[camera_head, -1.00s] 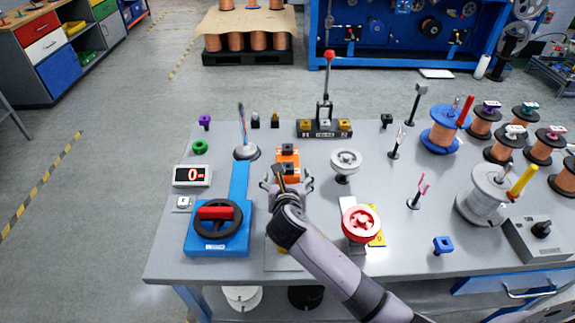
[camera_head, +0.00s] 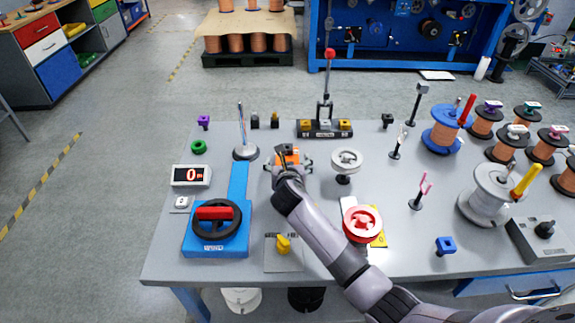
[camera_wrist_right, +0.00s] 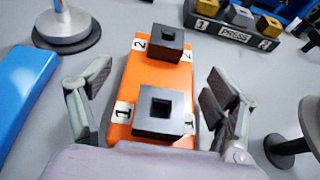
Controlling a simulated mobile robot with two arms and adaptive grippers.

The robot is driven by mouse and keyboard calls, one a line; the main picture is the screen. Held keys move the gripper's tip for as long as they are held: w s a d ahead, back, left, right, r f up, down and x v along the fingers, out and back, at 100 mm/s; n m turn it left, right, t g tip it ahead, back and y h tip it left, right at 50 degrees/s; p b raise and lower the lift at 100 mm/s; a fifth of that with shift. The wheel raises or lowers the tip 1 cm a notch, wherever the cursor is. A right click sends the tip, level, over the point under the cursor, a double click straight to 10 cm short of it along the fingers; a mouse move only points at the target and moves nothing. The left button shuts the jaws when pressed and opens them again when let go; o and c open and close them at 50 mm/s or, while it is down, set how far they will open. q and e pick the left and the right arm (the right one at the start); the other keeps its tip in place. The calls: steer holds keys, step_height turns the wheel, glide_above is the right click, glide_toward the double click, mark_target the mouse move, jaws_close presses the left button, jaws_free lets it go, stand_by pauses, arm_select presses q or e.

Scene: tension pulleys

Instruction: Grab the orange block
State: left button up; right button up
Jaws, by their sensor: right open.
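The orange block (camera_wrist_right: 160,85) is a flat orange plate with white labels 1 and 2 and two black square sockets on top. In the head view the orange block (camera_head: 291,155) lies on the grey table, partly hidden by my right gripper (camera_head: 288,165). In the right wrist view my right gripper (camera_wrist_right: 160,105) is open, with one finger on each side of the block's near end. Gaps show between both fingers and the block. My left gripper is not in view.
A blue device with a handwheel (camera_head: 216,228) stands left. The PRESS stand (camera_head: 325,128) is behind. A white pulley (camera_head: 346,163) and a red pulley (camera_head: 362,223) stand right. A yellow knob (camera_head: 283,243) sits near the front.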

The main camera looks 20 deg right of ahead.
steer(key=shift+c, duration=0.3)
steer(key=c, duration=1.5)
steer(key=shift+c, duration=0.3)
steer(key=shift+r, duration=0.15)
